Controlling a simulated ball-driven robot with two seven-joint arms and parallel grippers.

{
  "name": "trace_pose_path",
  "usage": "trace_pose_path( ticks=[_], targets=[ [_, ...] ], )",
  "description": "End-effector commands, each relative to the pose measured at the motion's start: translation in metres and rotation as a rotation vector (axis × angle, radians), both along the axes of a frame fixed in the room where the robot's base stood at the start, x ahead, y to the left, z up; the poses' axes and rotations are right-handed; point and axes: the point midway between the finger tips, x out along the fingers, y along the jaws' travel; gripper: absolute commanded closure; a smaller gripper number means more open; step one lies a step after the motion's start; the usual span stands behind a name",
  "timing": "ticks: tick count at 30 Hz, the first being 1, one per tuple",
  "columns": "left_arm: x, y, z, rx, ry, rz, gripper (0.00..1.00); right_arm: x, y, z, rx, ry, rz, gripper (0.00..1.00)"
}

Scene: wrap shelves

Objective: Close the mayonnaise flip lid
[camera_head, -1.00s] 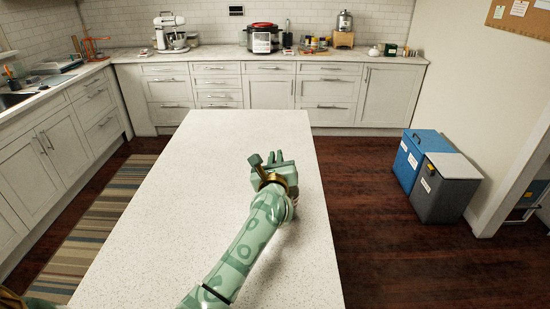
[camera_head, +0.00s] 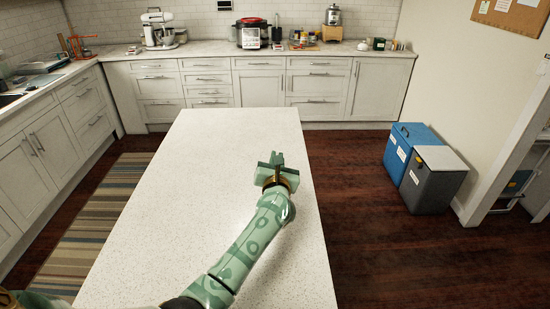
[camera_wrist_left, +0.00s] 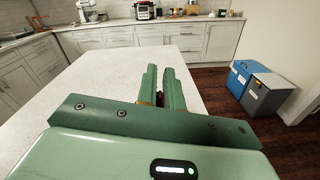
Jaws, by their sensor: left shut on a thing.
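My left gripper (camera_head: 276,160) is over the right part of the white island top, its fingers pointing toward the back counter. In the left wrist view, its two green fingers (camera_wrist_left: 161,88) stand close together, shut on a small dark-reddish thing (camera_wrist_left: 160,98) that they mostly hide. I cannot tell what this thing is. I cannot make out a mayonnaise bottle or its flip lid in either view. My right gripper is not in view.
The white island top (camera_head: 190,200) is otherwise bare. The back counter (camera_head: 210,56) holds a stand mixer (camera_head: 158,30), a red-lidded cooker (camera_head: 250,34), a blender (camera_head: 332,22) and several small jars. A blue bin (camera_head: 403,150) and a grey bin (camera_head: 432,180) stand on the right.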

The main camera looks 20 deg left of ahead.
Motion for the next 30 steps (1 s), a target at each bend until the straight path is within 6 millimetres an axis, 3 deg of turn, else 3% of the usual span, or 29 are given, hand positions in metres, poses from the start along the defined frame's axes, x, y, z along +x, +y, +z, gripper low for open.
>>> trace_pose_path(
  ticks=[13,15,16,25,30],
  targets=[
    [0.000,-0.001,-0.001,0.008,0.006,0.000,1.00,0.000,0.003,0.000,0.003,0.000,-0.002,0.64],
    [0.000,-0.001,-0.001,0.008,0.006,0.000,0.72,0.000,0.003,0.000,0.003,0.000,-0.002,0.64],
    [0.000,-0.001,-0.001,0.008,0.006,0.000,0.69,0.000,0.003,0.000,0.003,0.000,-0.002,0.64],
    [-0.002,-0.002,0.000,0.009,0.005,-0.001,0.69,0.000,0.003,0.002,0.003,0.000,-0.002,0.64],
    [-0.023,-0.011,0.003,0.006,0.005,0.000,0.69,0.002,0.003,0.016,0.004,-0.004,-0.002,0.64]
  ],
)
